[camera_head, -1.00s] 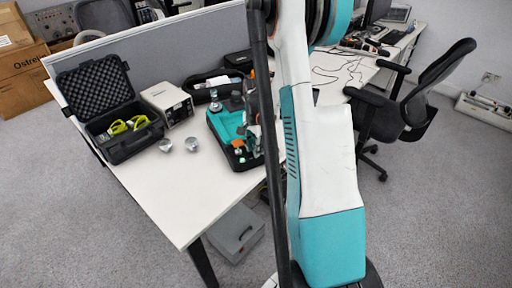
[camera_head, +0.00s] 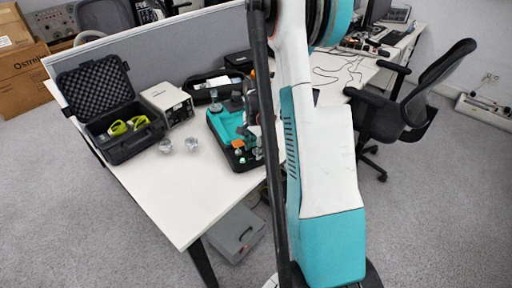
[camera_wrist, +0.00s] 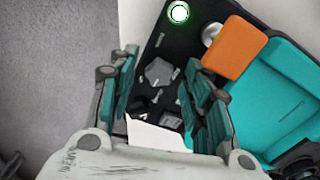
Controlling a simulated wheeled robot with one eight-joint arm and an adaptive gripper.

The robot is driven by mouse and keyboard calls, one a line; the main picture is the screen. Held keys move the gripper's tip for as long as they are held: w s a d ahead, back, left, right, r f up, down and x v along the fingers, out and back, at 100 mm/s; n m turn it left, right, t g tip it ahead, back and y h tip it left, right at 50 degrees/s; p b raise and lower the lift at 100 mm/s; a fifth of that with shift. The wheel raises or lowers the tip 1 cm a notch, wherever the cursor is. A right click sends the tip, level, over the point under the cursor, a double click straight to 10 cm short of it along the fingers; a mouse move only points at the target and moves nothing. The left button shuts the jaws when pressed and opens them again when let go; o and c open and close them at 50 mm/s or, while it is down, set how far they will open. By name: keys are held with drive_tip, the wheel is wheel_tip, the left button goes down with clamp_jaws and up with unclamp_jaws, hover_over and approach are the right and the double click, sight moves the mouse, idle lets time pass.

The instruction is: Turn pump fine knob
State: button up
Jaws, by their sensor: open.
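The pump unit (camera_head: 224,126), teal with a black end panel, stands on the desk, partly hidden behind my arm in the head view. In the wrist view, its black panel (camera_wrist: 147,48) carries a grey lobed knob (camera_wrist: 159,71), with smaller grey parts below it. I cannot tell for sure which one is the fine knob. My gripper (camera_wrist: 166,64) is open, its two teal-padded fingers on either side of the grey knob in the picture. Contact cannot be made out. An orange block (camera_wrist: 236,47) on a silver stem sits right of the fingers.
A green-lit round button (camera_wrist: 179,12) is at the panel's top. On the desk (camera_head: 180,205) are an open black case (camera_head: 125,148), a grey instrument box (camera_head: 168,103), two small metal pieces (camera_head: 166,146) and a second black case (camera_head: 213,79). The desk's front is clear.

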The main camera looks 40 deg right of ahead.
wheel_tip(320, 180, up, 12)
idle(0.6)
idle(0.4)
